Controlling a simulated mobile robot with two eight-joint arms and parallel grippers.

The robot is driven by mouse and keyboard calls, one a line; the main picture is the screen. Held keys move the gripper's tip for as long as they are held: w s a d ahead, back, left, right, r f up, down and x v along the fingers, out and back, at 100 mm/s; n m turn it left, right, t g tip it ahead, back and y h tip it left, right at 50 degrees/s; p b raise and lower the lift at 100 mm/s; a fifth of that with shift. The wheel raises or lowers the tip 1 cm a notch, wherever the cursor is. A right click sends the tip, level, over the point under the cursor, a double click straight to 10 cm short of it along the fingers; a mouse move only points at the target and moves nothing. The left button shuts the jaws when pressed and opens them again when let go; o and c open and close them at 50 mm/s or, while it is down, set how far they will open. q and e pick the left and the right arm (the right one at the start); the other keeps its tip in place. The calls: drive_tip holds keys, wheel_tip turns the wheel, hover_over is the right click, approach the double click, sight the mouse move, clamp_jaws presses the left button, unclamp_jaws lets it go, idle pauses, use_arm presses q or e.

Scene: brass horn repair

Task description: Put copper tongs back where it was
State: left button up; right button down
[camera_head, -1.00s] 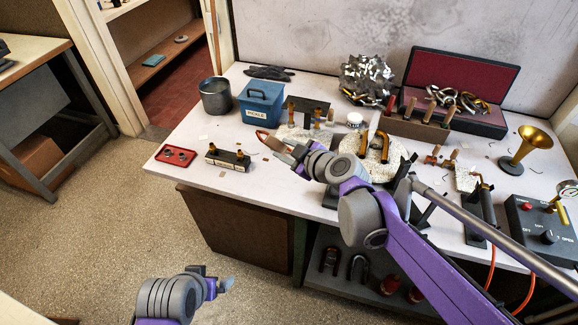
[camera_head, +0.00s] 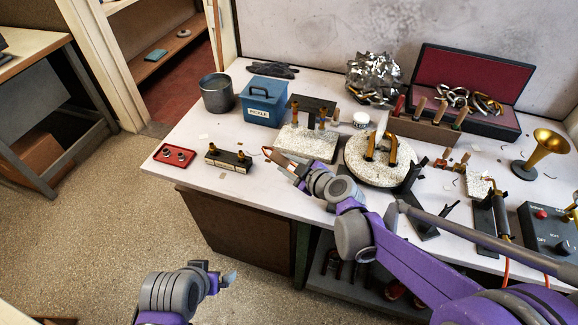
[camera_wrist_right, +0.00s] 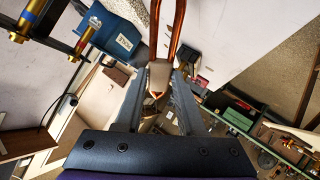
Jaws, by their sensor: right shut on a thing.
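The copper tongs are held by my right gripper (camera_head: 284,165), which is shut on them above the front part of the bench. In the right wrist view the copper tongs (camera_wrist_right: 166,30) stick out as a bent copper loop between the jaws (camera_wrist_right: 158,85). In the head view only a small reddish end of the tongs shows, pointing left and away; the rest is hidden by the gripper. My left gripper (camera_head: 223,279) is low over the floor in front of the bench, apart from everything; its jaws are too small to read.
Near the tongs are a black block with brass fittings (camera_head: 229,159), a red tray (camera_head: 175,156), a blue pickle box (camera_head: 262,104), a grey pot (camera_head: 216,95) and a stand on a pale slab (camera_head: 306,144). A round pale board (camera_head: 370,172) lies right.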

drive_tip(key=shift+f, duration=0.2)
drive_tip(key=c, duration=0.5)
unclamp_jaws()
drive_tip(key=shift+r, duration=0.2)
drive_tip(key=p+v, duration=0.1)
drive_tip(key=v, duration=1.1)
drive_tip(key=s+d+f+m+g+h, duration=0.1)
drive_tip(key=s+d+f+m+h, duration=0.1)
drive_tip(key=s+d+m, duration=0.2)
drive_tip(key=s+d+f+m+g+h, duration=0.2)
drive_tip(key=s+m, duration=0.3)
drive_tip(key=s, duration=0.4)
drive_tip(key=s+d+f+m+g+h, duration=0.2)
drive_tip(key=s+d+f+m+h, duration=0.1)
drive_tip(key=s+d+f+m, duration=0.1)
drive_tip(key=shift+s+d+f+m+h, duration=0.1)
drive_tip(key=shift+s+d+m+h, duration=0.1)
drive_tip(key=shift+s+d, duration=0.3)
drive_tip(key=shift+s+d+f+m+h, duration=0.1)
drive_tip(key=shift+s+d+h, duration=0.15)
drive_tip(key=shift+s, duration=0.4)
